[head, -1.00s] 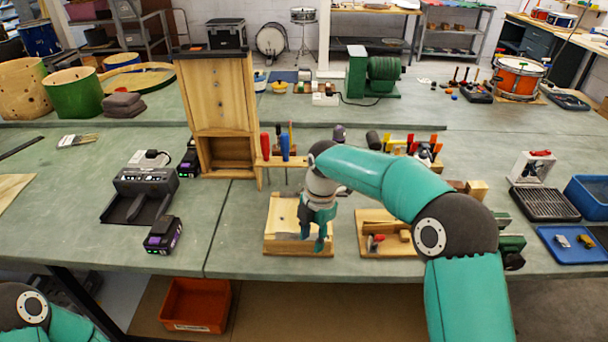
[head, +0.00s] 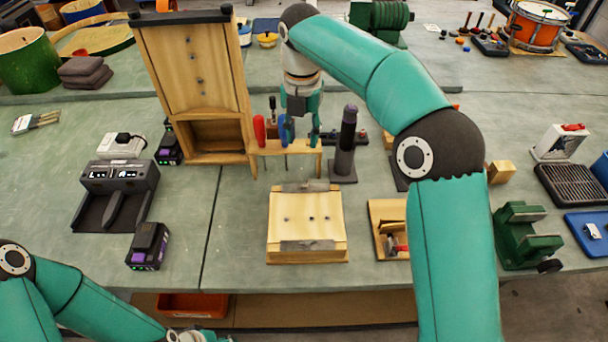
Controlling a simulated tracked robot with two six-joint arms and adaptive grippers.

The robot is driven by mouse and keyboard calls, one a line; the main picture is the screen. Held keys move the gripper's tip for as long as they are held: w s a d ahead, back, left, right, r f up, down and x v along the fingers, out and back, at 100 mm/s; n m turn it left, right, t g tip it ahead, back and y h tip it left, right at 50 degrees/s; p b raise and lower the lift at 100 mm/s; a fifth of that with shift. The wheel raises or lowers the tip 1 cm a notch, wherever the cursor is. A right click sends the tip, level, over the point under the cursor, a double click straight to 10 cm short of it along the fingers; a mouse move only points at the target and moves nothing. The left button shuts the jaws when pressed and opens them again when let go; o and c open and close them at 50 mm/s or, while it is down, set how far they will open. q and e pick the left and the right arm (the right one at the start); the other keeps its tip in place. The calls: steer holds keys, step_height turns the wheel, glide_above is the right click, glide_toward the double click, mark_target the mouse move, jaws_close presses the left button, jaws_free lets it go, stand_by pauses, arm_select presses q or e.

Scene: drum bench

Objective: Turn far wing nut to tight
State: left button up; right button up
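A pale wooden block fixture (head: 306,216) sits on the bench at the centre of the head view, with metal strips along its far and near edges. I cannot make out the far wing nut clearly. My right gripper (head: 300,128) points down over the wooden tool rack (head: 262,148), beyond the fixture and apart from it. Its two teal fingers stand apart; it looks open. The blue-handled tool (head: 284,132) overlaps its left finger in the picture, and I cannot tell if they touch. My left gripper (head: 200,337) is cut off at the bottom edge.
A red-handled tool (head: 259,129) stands in the rack. A dark upright tool (head: 346,142) stands to the right. A wooden tray (head: 380,236) and green vise (head: 522,235) lie right of the fixture. A charger (head: 119,176) and battery (head: 147,245) stand left. Bench between charger and fixture is clear.

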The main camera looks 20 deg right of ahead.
mark_target(305, 184)
steer(key=f, duration=1.5)
steer(key=shift+s+d, duration=0.2)
steer(key=shift+d, duration=0.1)
steer(key=shift+r, duration=0.1)
jaws_close()
